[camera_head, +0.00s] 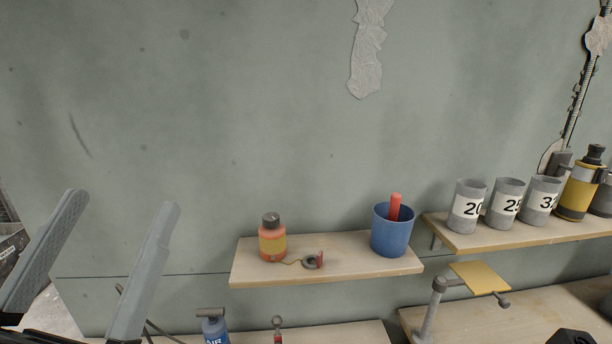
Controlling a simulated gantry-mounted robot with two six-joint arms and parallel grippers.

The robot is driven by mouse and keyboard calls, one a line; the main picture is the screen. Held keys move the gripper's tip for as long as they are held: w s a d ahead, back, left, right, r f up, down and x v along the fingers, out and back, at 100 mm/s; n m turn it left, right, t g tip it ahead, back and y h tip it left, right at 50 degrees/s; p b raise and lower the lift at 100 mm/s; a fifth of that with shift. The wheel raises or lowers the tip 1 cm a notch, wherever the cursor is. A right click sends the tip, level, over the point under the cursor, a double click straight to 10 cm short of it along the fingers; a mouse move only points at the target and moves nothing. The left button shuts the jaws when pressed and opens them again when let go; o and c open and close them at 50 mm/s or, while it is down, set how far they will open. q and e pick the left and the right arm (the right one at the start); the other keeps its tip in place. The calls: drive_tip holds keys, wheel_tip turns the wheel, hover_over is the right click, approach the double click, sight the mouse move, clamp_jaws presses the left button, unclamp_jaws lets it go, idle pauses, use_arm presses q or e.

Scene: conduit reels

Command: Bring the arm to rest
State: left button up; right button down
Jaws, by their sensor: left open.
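My left gripper (105,262) is at the lower left, close to the camera. Its two grey fingers stand wide apart with nothing between them. It is to the left of the wooden shelf (325,277) and does not appear to touch anything. My right gripper cannot be made out; a dark shape at the bottom right corner is too cut off to identify.
An orange bottle (272,243) and a blue cup (391,236) with a red stick stand on the shelf. Numbered grey cups (466,212) and a yellow-black bottle (577,190) stand on the right shelf. A yellow plate on a stand (479,278) rises below.

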use_arm(q)
drive_tip(key=s+a+r+n+t+y+p, duration=0.25)
drive_tip(key=s+r, duration=0.25)
drive_tip(key=r, duration=0.3)
use_arm(e)
drive_tip(key=w+a+n+g+y, duration=0.2)
drive_tip(key=a+n+y, duration=0.2)
drive_tip(key=n+y, duration=0.55)
use_arm(q)
wheel_tip(320, 180, up, 36)
drive_tip(key=p, duration=3.6)
use_arm(e)
wheel_tip(320, 180, up, 36)
drive_tip(key=m, duration=0.2)
use_arm(q)
wheel_tip(320, 180, down, 45)
drive_tip(key=b, duration=4.5)
drive_tip(key=shift+w+d, duration=0.15)
drive_tip(key=shift+d, duration=0.15)
use_arm(e)
wheel_tip(320, 180, down, 46)
drive_tip(key=shift+d+r+y, duration=0.2)
drive_tip(key=shift+r+y, duration=0.05)
drive_tip(key=shift+y, duration=0.2)
